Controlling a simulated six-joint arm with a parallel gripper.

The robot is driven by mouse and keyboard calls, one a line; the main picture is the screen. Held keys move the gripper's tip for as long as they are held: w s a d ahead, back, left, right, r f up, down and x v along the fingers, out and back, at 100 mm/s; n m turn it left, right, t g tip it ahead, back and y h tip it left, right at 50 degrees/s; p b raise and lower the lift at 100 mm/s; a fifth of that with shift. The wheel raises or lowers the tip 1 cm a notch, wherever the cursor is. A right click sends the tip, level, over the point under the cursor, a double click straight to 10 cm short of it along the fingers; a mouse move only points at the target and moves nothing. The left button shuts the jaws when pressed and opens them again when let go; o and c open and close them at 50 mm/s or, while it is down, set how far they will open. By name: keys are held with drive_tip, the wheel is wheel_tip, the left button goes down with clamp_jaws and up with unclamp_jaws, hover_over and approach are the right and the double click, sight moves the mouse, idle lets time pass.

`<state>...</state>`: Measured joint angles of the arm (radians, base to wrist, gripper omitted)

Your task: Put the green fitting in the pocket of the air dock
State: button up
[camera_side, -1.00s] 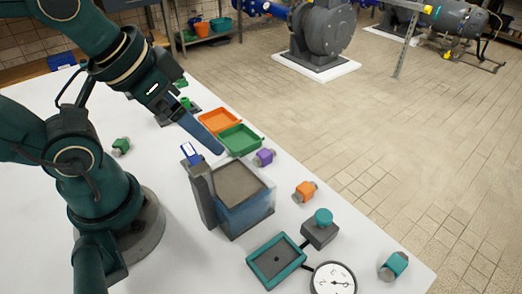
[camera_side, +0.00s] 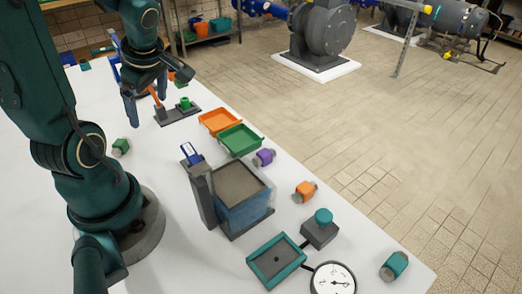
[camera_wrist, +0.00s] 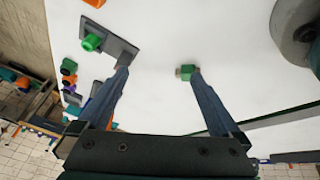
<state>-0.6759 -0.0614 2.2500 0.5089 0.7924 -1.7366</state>
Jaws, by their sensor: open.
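The green fitting (camera_side: 121,147), a small green block with grey ends, lies on the white table near my base. My gripper (camera_side: 148,110) is open and empty, pointing down above the far part of the table. The wrist view shows both fingers of my gripper (camera_wrist: 160,66) wide apart. The air dock appears to be the teal-rimmed block (camera_side: 276,262) with a dark recess at the front. It is far from my gripper, and the recess looks empty.
A grey plate (camera_side: 178,116) with a green knob and orange lever stands near my gripper. Orange (camera_side: 219,121) and green (camera_side: 239,139) trays, a grey-topped box (camera_side: 240,185) with a post, and purple, orange and teal fittings are along the table. A dial gauge (camera_side: 333,279) is at the front.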

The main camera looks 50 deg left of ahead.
sight(121, 142)
drive_tip(key=s+a+f+n+g, duration=0.1)
drive_tip(key=s, duration=0.1)
drive_tip(key=s+a+f+n+h, duration=0.1)
drive_tip(key=s, duration=0.1)
drive_tip(key=s+a+f+n+g, duration=0.1)
drive_tip(key=s+f, duration=0.1)
drive_tip(key=shift+s+a+g+h, duration=0.1)
drive_tip(key=shift+a+g+h, duration=0.1)
drive_tip(key=shift+g+h, duration=0.1)
drive_tip(key=shift+x, duration=2.45)
clamp_jaws()
drive_tip(key=shift+r, duration=0.15)
